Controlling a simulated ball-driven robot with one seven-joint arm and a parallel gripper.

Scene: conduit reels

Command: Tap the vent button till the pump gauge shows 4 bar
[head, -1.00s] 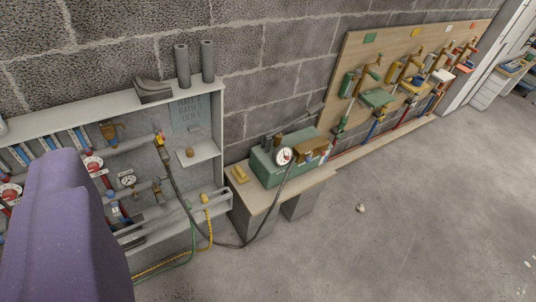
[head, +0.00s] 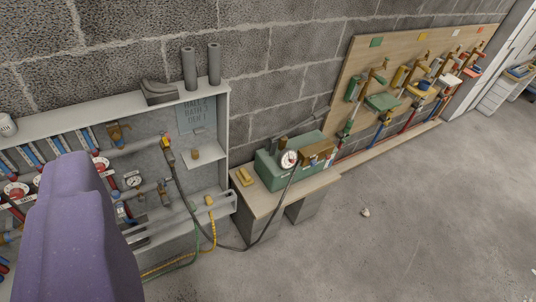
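The green pump box (head: 268,174) sits on a small pale bench in the middle of the view. Its round white gauge (head: 289,158) has a red mark and faces me; the needle is too small to read. A brass-brown block (head: 318,149) is at the pump's right end. I cannot make out which part is the vent button. A dark hose runs from the pump's front down to the floor and up to the cabinet. A large purple part of my own arm fills the lower left; my gripper's fingers do not show, and nothing of mine touches the pump.
A grey open cabinet (head: 218,125) with pipes, valves and a second gauge (head: 134,181) stands at left. A yellow block (head: 244,176) lies on the bench (head: 262,200). A tap board (head: 356,62) leans right. The concrete floor in front is mostly clear, with a small pale scrap (head: 365,212).

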